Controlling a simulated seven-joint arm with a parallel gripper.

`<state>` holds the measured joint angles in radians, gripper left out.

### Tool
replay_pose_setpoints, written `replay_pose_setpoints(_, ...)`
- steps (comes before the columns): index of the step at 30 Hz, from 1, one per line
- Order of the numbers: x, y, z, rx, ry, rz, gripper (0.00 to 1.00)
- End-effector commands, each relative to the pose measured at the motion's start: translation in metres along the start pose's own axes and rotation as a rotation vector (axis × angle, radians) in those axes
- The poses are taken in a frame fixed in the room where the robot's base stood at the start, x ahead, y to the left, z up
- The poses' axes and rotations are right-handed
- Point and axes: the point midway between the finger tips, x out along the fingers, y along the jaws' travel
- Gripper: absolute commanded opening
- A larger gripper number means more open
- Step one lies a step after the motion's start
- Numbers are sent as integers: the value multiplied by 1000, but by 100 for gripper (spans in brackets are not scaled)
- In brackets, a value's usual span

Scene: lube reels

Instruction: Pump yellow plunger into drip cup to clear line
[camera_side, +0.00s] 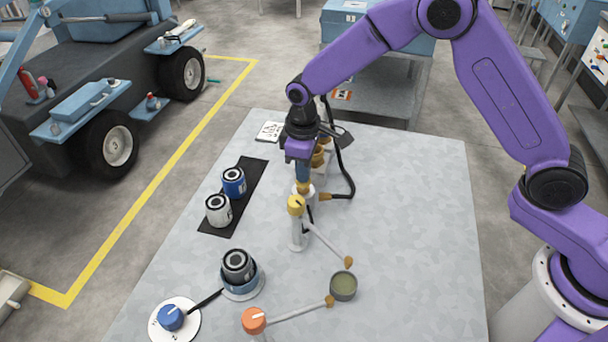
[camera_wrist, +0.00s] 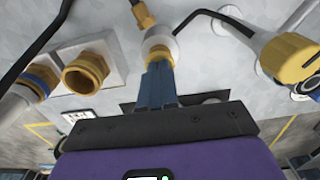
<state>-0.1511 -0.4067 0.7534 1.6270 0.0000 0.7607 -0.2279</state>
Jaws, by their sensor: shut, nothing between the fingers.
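The yellow plunger (camera_side: 296,205) caps an upright white pump body, with a thin spout (camera_side: 328,244) ending in a brass tip. It shows at right in the wrist view (camera_wrist: 290,57). The drip cup (camera_side: 343,286), a small grey cup with greenish contents, stands near the spout's tip, slightly towards the front. My gripper (camera_side: 303,176) is shut and empty, pointing down behind the yellow plunger and apart from it. Its blue fingers (camera_wrist: 158,72) end at a brass and white hose fitting (camera_wrist: 161,38); whether they touch it I cannot tell.
An orange plunger pump (camera_side: 254,320) stands at the front. Brass sockets (camera_wrist: 85,73) sit beside my fingers, and a black hose (camera_side: 350,170) loops to the right. Blue (camera_side: 233,182) and white (camera_side: 218,209) cans stand left. The table's right side (camera_side: 425,240) is clear.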

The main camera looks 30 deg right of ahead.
Motion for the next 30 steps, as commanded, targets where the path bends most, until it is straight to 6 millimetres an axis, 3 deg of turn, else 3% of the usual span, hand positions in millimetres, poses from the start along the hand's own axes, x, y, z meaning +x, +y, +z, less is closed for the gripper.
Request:
replay_pose_setpoints(7,-5,0,0,0,-1,0,0)
replay_pose_setpoints(30,-58,0,-1,0,2,0,0)
